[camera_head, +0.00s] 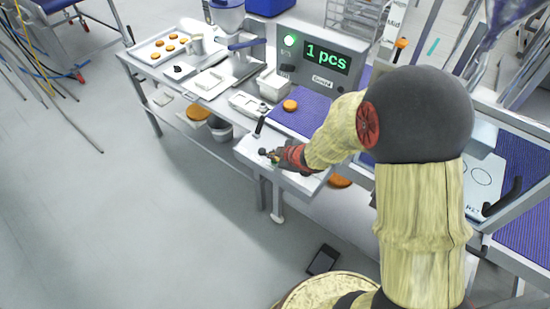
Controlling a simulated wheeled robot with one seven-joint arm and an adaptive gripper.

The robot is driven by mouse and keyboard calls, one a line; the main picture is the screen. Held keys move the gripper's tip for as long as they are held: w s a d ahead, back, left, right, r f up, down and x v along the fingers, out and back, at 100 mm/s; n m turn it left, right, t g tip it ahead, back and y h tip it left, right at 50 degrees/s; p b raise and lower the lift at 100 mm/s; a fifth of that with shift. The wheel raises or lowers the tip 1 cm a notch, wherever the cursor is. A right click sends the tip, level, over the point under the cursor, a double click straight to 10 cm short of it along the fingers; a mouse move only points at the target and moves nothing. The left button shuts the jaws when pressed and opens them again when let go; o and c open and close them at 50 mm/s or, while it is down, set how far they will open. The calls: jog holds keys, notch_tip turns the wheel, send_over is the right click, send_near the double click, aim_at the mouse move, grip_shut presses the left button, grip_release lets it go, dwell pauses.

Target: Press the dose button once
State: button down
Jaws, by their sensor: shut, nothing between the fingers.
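My gripper (275,157) is shut and empty, low over a pale control panel (247,151) on the front edge of the line. The panel carries a black upright lever (259,127) and small dark knobs or buttons by the fingertips. The gripper and wrist cover part of the panel. I cannot tell which control is the dose button, nor whether the fingertips touch one. Behind it, a grey display box (322,58) reads "1 pcs" in green, with a lit green lamp (292,40) on its left.
A round orange-brown item (290,105) lies on the blue belt (304,122) behind the panel. A white container (272,85), a tray of round items (159,46) and a funnel-topped machine (230,18) stand to the left. My arm blocks the right side. Open floor lies front left.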

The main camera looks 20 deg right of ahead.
aim_at(274, 161)
jog(key=shift+r+p, duration=0.9)
jog(key=shift+r, duration=0.05)
notch_tip(274, 161, up, 5)
jog(key=p, duration=0.4)
jog(key=shift+p, duration=0.4)
